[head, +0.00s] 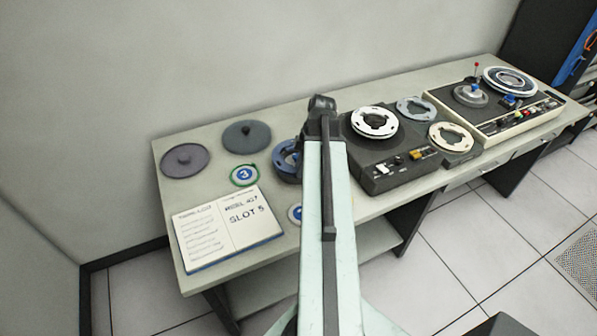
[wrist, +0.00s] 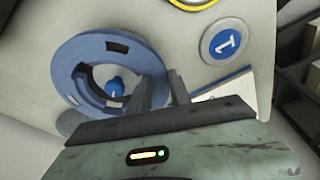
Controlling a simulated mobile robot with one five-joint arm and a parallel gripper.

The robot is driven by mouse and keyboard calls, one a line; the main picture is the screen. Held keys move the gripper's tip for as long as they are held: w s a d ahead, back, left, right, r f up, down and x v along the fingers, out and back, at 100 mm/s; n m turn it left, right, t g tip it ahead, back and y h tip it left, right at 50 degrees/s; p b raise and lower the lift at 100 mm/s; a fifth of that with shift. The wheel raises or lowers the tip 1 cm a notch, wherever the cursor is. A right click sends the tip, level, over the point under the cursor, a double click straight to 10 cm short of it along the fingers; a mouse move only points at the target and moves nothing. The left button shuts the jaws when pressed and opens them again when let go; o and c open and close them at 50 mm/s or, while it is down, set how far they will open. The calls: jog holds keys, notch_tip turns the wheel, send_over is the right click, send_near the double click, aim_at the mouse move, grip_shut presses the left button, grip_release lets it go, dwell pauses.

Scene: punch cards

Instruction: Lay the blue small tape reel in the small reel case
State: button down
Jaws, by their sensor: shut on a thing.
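The blue small tape reel (head: 284,163) shows left of my arm in the head view, partly hidden by it. In the wrist view the reel (wrist: 72,58) is a blue ring with a wide centre hole. My gripper (wrist: 165,85) is shut on the reel's right rim in that view. Two round, knobbed cases or lids lie at the left of the table: a purple-grey one (head: 185,162) and a blue-grey one (head: 246,137). I cannot tell which is the small reel case. My fingertips are hidden in the head view.
An open book (head: 225,235) lies at the table's front left. A green-rimmed disc marked 3 (head: 244,175) is behind it. A disc marked 1 (wrist: 228,41) shows in the wrist view. Tape machines (head: 400,165) and (head: 495,110) fill the right side.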

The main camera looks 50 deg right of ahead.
jog(key=shift+w+a+p+v, duration=0.15)
jog(key=shift+p+v, duration=0.7)
jog(key=shift+v, duration=0.1)
jog(key=shift+w+a+p+v, duration=0.15)
jog(key=shift+a+p+v, duration=0.05)
jog(key=shift+p+v, duration=0.75)
jog(key=shift+a, duration=0.1)
